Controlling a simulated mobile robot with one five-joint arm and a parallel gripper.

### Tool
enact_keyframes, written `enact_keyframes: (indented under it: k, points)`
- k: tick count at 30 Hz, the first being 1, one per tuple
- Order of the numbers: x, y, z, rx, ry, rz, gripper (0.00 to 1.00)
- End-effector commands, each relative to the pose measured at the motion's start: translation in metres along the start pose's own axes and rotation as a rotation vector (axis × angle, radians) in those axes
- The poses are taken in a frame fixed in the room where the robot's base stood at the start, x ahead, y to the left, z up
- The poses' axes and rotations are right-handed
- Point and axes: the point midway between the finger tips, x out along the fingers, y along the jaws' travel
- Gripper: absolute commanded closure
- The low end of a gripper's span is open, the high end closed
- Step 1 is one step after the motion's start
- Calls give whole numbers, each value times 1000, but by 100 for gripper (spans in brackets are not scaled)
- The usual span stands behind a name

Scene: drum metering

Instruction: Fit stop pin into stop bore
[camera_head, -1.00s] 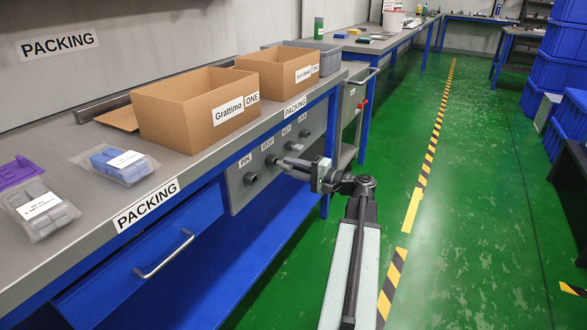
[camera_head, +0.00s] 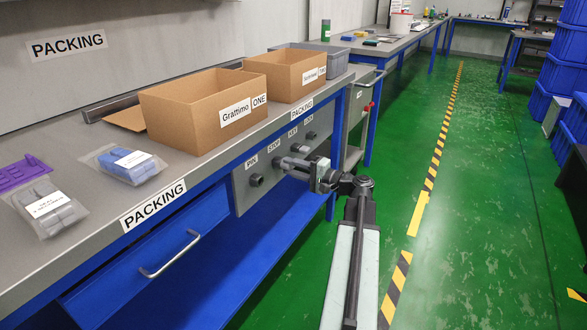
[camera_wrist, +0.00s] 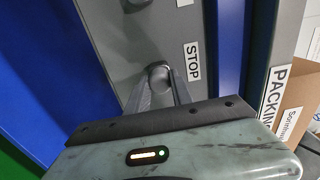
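The grey panel (camera_head: 262,196) under the bench edge carries a row of round fittings with labels. My gripper (camera_head: 285,163) reaches in from the right, with its tips at the fitting under the STOP label (camera_head: 274,145). In the wrist view my gripper's two fingers (camera_wrist: 160,88) converge on a rounded grey piece (camera_wrist: 158,70) left of the STOP label (camera_wrist: 192,62). The fingers lie on either side of this piece. I cannot tell whether it is the stop pin or the rim of the stop bore. The bore opening is hidden. Whether the fingers grip or only flank the piece is unclear.
The fitting under the PIN label (camera_head: 256,180) is left of my gripper. The bench top (camera_head: 196,168) holds two cardboard boxes (camera_head: 196,124) and bagged parts (camera_head: 124,162). A drawer handle (camera_head: 172,258) sticks out at lower left. Green floor (camera_head: 475,240) is free at right.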

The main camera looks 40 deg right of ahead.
Motion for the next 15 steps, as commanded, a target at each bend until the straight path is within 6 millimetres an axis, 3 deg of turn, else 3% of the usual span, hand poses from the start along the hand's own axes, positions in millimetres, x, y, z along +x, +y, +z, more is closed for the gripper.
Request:
enact_keyframes:
  k: [1, 3, 11, 15]
  points:
    - [0, 0, 0, 0, 0, 0, 59]
    - [0, 0, 0, 0, 0, 0, 48]
    - [0, 0, 0, 0, 0, 0, 48]
    - [-13, 0, 0, 0, 2, 0, 48]
